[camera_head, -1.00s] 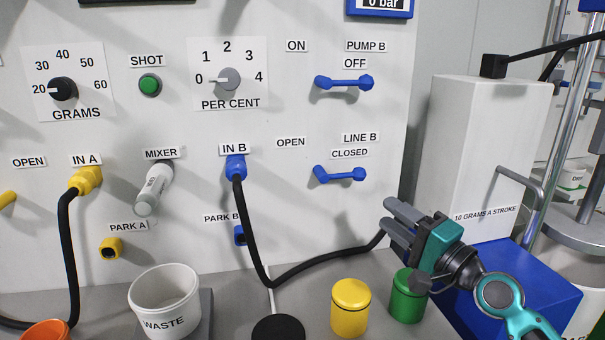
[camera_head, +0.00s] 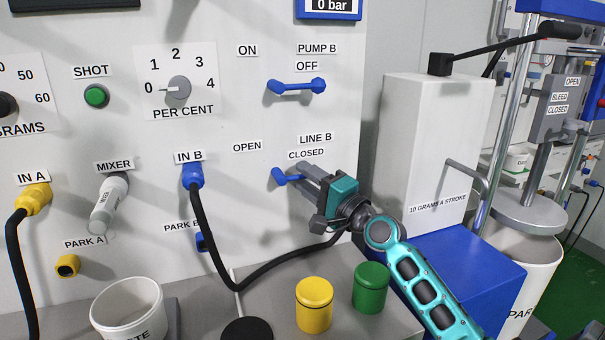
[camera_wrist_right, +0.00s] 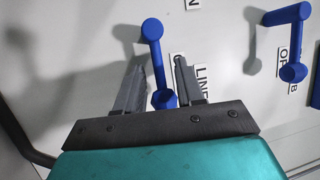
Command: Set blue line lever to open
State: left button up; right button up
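The blue LINE B lever (camera_head: 284,178) is on the white panel, below the CLOSED label. Its left knob and part of its bar show in the head view; my right gripper hides its right end. In the right wrist view the blue lever (camera_wrist_right: 154,52) runs between the two grey fingers, its near end low in the gap. My right gripper (camera_head: 305,178) is at the lever's right end. In the wrist view the right gripper (camera_wrist_right: 159,68) is open, with a gap visible beside the lever. My left gripper is not in view.
The blue PUMP B lever (camera_head: 297,86) is above, by its OFF label. A blue IN B plug (camera_head: 193,175) with a black hose is to the left. Yellow (camera_head: 314,305) and green (camera_head: 371,288) jars stand below. A white pump housing (camera_head: 430,150) is at right.

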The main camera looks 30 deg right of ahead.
jog(key=shift+x, duration=0.85)
jog(key=shift+s, duration=0.1)
grip_shut()
